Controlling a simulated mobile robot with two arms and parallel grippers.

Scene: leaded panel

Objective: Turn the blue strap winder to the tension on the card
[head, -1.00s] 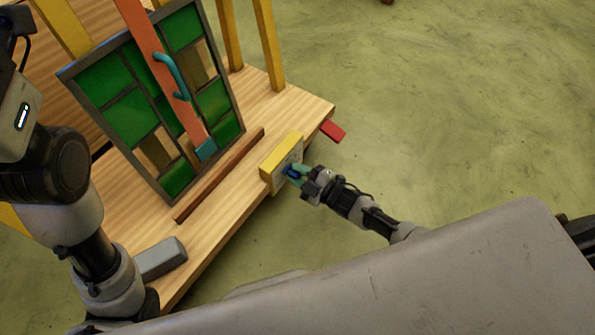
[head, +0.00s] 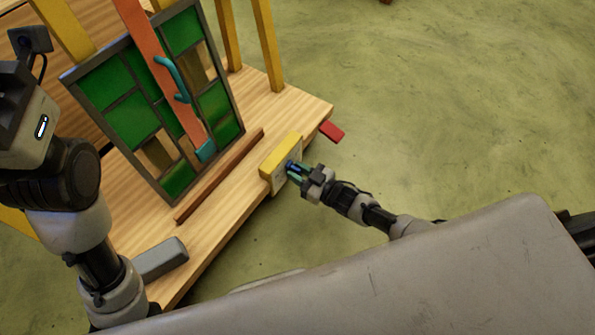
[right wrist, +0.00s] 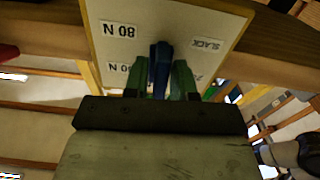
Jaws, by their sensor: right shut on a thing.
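The blue strap winder (head: 290,166) sits on the front of a yellow-edged box (head: 281,157) at the table's edge. In the right wrist view the winder (right wrist: 161,65) stands in front of a white dial face (right wrist: 185,18) whose upside-down labels include "80 N" and "SLACK"; other labels are partly hidden. My right gripper (head: 297,171) is shut on the winder, its green fingers (right wrist: 183,80) on either side of it. An orange strap (head: 165,70) runs down over the green leaded panel (head: 125,118). My left arm shows at the left; its fingertips are not visible. I cannot make out a tension card.
A wooden ledge (head: 220,177) lies along the panel's foot. A grey block (head: 160,259) rests near the table's front left. A red piece (head: 331,131) sticks out at the right edge. The floor to the right is clear.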

